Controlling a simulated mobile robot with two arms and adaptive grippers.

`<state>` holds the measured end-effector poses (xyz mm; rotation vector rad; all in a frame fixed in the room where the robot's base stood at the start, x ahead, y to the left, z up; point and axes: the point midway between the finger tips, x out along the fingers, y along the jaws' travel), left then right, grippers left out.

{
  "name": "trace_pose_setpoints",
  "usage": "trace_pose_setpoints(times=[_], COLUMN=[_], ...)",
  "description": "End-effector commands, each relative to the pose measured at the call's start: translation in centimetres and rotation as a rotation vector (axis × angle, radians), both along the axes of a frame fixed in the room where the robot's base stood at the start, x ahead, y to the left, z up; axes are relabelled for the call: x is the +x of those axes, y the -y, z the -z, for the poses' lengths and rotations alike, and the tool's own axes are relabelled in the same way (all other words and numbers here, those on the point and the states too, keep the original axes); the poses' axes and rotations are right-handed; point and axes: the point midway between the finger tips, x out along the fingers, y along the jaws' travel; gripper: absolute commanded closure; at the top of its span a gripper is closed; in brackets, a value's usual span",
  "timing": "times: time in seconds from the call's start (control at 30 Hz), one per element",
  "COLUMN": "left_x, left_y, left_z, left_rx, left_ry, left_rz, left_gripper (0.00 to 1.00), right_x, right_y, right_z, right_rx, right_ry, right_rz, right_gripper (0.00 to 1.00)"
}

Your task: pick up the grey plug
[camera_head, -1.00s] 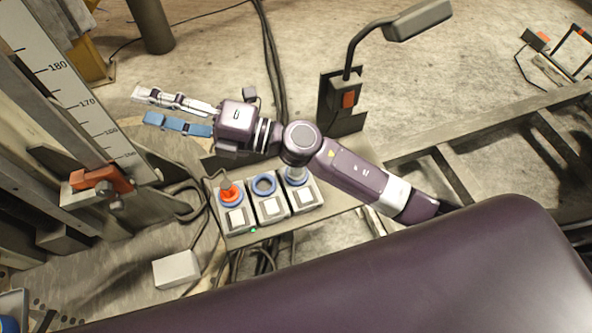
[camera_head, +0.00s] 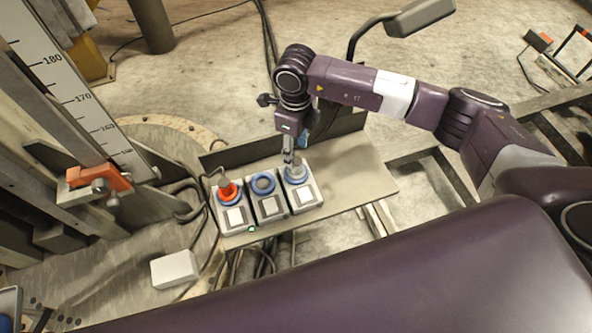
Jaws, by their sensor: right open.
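The grey plug (camera_head: 296,173) sits in the blue-ringed socket of the rightmost of three boxes on a small shelf. My right gripper (camera_head: 290,160) points down just above and behind the plug, close to its top. It is open, but its fingers overlap the plug in this view, so I cannot tell whether they touch it. My left gripper is not in view.
A red plug (camera_head: 227,190) sits in the left box, and the middle socket (camera_head: 263,184) is empty. The shelf (camera_head: 355,180) is bare to the right. A lamp (camera_head: 419,17) stands behind my arm. An orange clamp (camera_head: 98,180) and ruled column are at left.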

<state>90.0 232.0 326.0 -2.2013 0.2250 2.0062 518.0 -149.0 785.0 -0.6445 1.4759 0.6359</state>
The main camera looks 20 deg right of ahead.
Motion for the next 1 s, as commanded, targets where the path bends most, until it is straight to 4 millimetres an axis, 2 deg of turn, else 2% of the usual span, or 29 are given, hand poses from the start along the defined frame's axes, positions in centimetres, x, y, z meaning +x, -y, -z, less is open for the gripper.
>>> trace_pose_setpoints(times=[0.03, 0.17, 0.4, 0.7, 1.0], left_x=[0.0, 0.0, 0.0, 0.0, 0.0], left_y=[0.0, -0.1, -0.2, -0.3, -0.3], left_z=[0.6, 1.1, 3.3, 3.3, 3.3], left_rx=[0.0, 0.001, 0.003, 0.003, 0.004], left_ry=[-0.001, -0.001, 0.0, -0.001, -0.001], left_rz=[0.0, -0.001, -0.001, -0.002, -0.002], left_gripper=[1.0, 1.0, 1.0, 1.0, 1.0], right_x=[0.0, 0.0, 0.0, 0.0, 0.0], right_y=[0.0, 0.0, 0.0, 0.0, 0.0], right_z=[0.8, 1.8, 5.5, 5.8, 5.7], right_rx=[0.001, 0.003, 0.004, 0.005, 0.006], right_ry=[-0.001, -0.002, -0.002, -0.001, 0.0], right_rz=[0.0, 0.0, 0.0, 0.0, 0.0], right_gripper=[0.55, 0.55, 0.55, 0.56, 0.89])
